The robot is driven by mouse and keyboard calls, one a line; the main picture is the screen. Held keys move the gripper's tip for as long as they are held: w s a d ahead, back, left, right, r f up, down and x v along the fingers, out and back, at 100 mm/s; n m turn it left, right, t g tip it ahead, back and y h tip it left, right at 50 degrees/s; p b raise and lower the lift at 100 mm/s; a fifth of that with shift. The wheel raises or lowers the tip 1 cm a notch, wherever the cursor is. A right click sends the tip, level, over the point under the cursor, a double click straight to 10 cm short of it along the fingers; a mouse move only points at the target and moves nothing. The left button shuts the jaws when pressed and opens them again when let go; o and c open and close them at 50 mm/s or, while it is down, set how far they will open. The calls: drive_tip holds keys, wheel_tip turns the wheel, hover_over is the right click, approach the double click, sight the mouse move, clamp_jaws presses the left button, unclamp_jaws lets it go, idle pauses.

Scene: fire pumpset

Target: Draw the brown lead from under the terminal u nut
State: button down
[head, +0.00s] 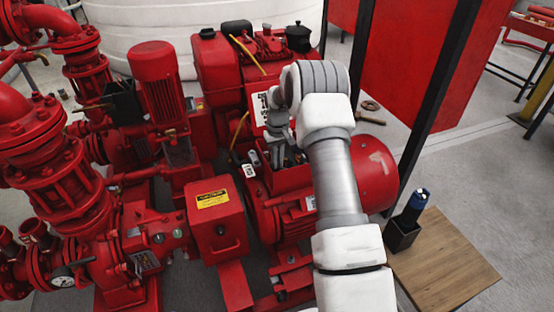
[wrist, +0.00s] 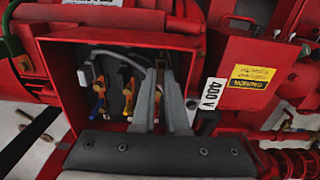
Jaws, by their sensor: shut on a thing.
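The open red terminal box (wrist: 50,62) fills the middle of the wrist view, with leads on its terminals. My gripper (wrist: 160,76) reaches into it, fingers closed on the brown lead (wrist: 158,96) at the right-hand terminal. Only a small bit of the brown lead shows between the fingers; its end and the u nut are hidden. In the head view my gripper (head: 281,143) is down at the box on top of the red motor (head: 372,172).
A grey cable (wrist: 112,54) arches inside the box. In the head view, a wooden table (head: 450,262) with a black holder (head: 401,236) and blue-topped tool (head: 418,199) is at the right.

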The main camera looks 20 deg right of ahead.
drive_tip(key=shift+s, duration=0.65)
drive_tip(key=shift+s, duration=0.1)
wheel_tip(320, 180, up, 10)
drive_tip(key=p, duration=0.6)
drive_tip(key=shift+p, duration=0.4)
idle(0.3)
